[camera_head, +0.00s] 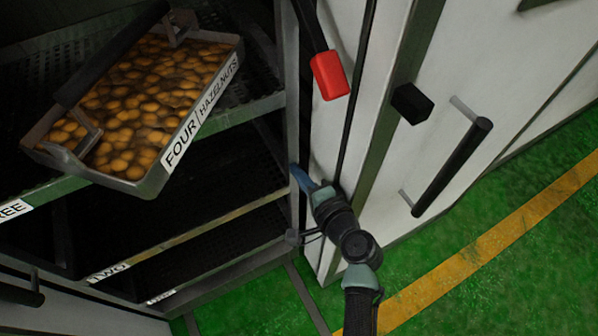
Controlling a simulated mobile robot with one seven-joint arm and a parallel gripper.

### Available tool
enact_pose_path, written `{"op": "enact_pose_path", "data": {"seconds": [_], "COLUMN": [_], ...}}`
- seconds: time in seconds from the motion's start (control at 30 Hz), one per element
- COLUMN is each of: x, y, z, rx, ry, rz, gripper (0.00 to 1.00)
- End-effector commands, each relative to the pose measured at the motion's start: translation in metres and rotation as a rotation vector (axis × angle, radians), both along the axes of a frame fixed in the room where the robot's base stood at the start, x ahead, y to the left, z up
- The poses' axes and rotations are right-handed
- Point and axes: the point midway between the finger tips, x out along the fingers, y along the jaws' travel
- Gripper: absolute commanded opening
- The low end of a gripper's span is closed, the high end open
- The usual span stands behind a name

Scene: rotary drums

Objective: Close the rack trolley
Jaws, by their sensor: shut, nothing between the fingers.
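The rack trolley (292,110) is a dark metal frame with several perforated shelves, at the left and centre. A tray of hazelnuts (140,168), labelled FOUR, sits high in it, sticks out past the shelf's front edge and has a dark handle bar. Labels THREE (12,209) and TWO (108,272) mark lower shelf edges. My gripper (299,177) is shut and empty, its blue tip at the trolley's right front post. I cannot tell whether it touches the post. My wrist hides part of the area right of the post.
Right of the trolley stands a white panel (385,190) with a black bar handle (452,167) and a black block (411,103). A red grip (330,75) hangs near its top. Green floor (530,260) with a yellow line is clear at the lower right.

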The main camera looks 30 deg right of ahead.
Motion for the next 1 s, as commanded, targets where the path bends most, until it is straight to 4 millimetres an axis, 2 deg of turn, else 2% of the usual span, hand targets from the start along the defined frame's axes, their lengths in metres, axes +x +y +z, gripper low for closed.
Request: {"op": "enact_pose_path", "data": {"seconds": [0.13,0.3,0.5,1.0], "x": [0.021,0.061,0.089,0.096], "y": [0.000,0.000,0.000,0.001], "z": [-0.001,0.000,0.000,0.005], "rx": [-0.002,-0.005,-0.002,-0.004], "ry": [-0.002,-0.005,-0.004,-0.009], "rz": [0.004,0.005,0.002,0.001], "gripper": [0.00,0.00,0.00,0.00]}}
